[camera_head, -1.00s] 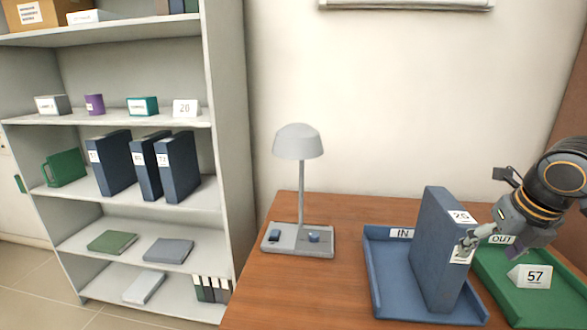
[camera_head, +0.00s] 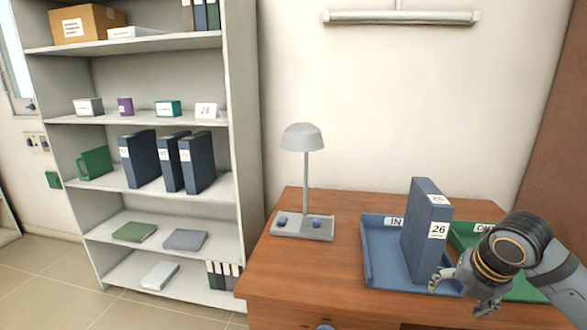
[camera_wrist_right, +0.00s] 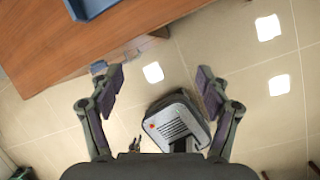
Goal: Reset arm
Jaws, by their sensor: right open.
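My right gripper (camera_head: 462,291) is in front of the desk's right part in the head view, below and just right of the blue binder. In the right wrist view my right gripper (camera_wrist_right: 158,85) has its two fingers wide apart with nothing between them, above the tiled floor. The blue binder (camera_head: 426,235), labelled 26, stands upright in the blue IN tray (camera_head: 377,262), apart from the gripper as far as I can tell. My left gripper is not in view.
The wooden desk (camera_head: 340,275) carries a grey lamp (camera_head: 303,228) and the green OUT tray (camera_head: 463,235), partly hidden by my right arm. A grey shelf unit (camera_head: 243,150) with several binders, boxes and books stands at left. The desk edge (camera_wrist_right: 120,50) is close in the wrist view.

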